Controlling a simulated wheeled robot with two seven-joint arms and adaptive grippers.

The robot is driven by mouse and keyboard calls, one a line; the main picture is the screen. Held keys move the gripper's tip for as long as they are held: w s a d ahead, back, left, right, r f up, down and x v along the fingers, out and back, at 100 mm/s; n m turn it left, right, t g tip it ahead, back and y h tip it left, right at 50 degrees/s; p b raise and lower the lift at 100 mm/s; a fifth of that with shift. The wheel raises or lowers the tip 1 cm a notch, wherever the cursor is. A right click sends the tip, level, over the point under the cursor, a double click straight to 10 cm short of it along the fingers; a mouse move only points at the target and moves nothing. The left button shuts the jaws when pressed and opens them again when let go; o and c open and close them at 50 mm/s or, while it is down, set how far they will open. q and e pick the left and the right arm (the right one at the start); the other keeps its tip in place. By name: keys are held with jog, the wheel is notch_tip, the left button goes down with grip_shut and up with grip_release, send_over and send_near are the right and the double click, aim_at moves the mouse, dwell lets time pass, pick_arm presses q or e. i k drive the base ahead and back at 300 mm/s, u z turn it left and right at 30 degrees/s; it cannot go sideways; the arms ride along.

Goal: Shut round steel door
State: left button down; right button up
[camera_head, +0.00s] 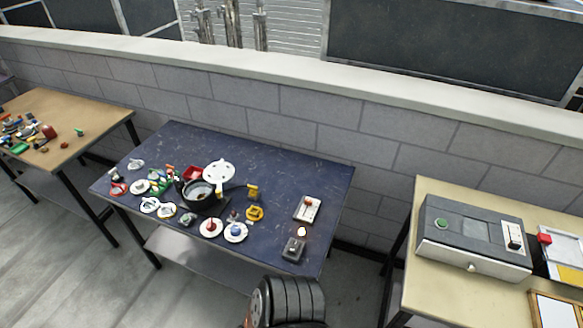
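I cannot clearly make out a round steel door in the head view. A round pale disc (219,172) with small dark marks sits at the back of a dark round pot (201,193) on the blue table (290,160); I cannot tell whether it is a door or a lid. Neither of my grippers is in view.
Several small coloured items and round white pieces crowd the blue table's left and middle. A white switch plate (307,209) and a grey box (293,249) are at its right. A grey machine (470,236) stands on the right table. A brick wall (340,120) runs behind.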

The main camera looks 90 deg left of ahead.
aim_at(221, 169)
jog(key=z, duration=0.15)
jog(key=k, duration=1.55)
jog(key=u, duration=0.7)
